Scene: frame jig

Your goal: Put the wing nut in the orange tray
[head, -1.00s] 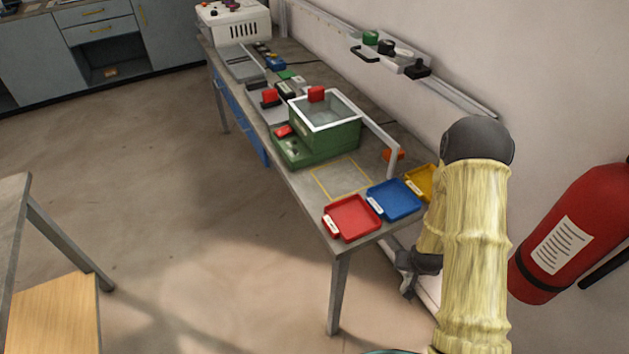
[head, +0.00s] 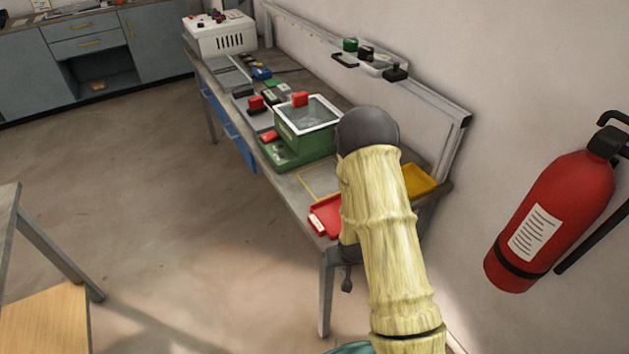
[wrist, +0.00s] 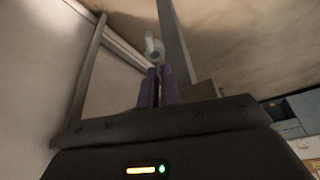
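My gripper (wrist: 160,86) shows its two purple fingers close together in the wrist view. A small pale grey piece with a rounded end, which looks like the wing nut (wrist: 153,46), sticks out at the fingertips; its shape is blurred. In the head view my gripper hangs low beside the near end of the workbench, mostly hidden by my arm, and the nut cannot be made out there. A yellow-orange tray (head: 418,181) lies at the bench's near right corner, partly behind my arm. It looks empty where visible.
A red tray (head: 325,218) lies at the bench's near left corner, partly covered by my arm. A green fixture with a clear-topped box (head: 305,130) stands farther back. A fire extinguisher (head: 555,215) hangs on the right wall. The floor left of the bench is clear.

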